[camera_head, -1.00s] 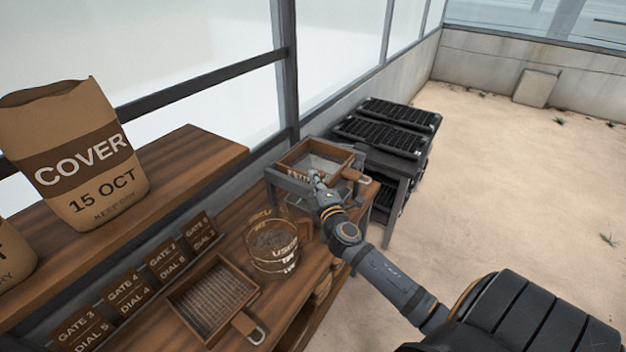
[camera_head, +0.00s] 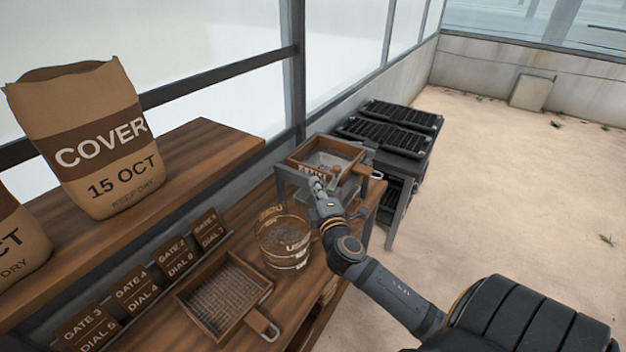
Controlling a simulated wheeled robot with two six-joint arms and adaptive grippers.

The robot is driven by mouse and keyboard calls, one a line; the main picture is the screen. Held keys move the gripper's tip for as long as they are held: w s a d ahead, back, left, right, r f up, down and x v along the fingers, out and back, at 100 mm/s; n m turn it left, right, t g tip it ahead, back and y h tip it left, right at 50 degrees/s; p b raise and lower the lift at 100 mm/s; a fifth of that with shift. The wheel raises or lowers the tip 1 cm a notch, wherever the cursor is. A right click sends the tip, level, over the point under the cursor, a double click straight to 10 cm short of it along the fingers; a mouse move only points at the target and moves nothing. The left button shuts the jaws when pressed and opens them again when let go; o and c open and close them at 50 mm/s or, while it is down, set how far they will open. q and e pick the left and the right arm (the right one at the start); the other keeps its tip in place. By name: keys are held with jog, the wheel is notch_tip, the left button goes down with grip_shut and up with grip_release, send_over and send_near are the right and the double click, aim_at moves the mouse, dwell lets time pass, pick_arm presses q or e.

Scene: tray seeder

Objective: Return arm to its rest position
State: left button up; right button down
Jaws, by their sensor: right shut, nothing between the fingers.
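My right gripper (camera_head: 318,186) is at the end of my right arm, which comes in from the lower right. It is shut and empty, just in front of the wooden-framed sieve box (camera_head: 297,153) on the metal stand at the bench's far end. In this view I cannot tell whether the fingers touch the box or stand. My left gripper is not in view.
A glass jar (camera_head: 284,245) and a wooden sieve with a handle (camera_head: 184,293) sit on the bench. Gate and dial cards (camera_head: 131,287) line its back. A COVER bag (camera_head: 105,175) stands on the shelf.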

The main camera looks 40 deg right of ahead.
jog(key=s+f+m+g, duration=0.7)
jog(key=s+f+m, duration=0.1)
jog(key=s+f, duration=0.2)
jog(key=s+a+f+m+g+y, duration=0.5)
jog(key=s+a+f+g, duration=0.2)
jog(key=s+a+f, duration=0.4)
jog(key=s+d+f, duration=0.1)
jog(key=d+f, duration=0.1)
jog(key=f, duration=0.9)
jog(key=s+d+f, duration=0.1)
jog(key=s+f, duration=0.1)
jog(key=f, duration=1)
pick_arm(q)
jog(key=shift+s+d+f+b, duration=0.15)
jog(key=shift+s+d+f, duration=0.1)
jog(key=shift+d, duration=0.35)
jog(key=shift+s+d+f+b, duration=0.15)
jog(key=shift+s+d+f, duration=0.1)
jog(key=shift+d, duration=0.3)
pick_arm(e)
jog(key=s+d+f+g, duration=0.1)
jog(key=s+f+g, duration=0.1)
jog(key=s+f, duration=1.5)
jog(key=shift+s+d+f, duration=0.25)
jog(key=shift+s+f, duration=0.05)
jog(key=shift+s, duration=0.65)
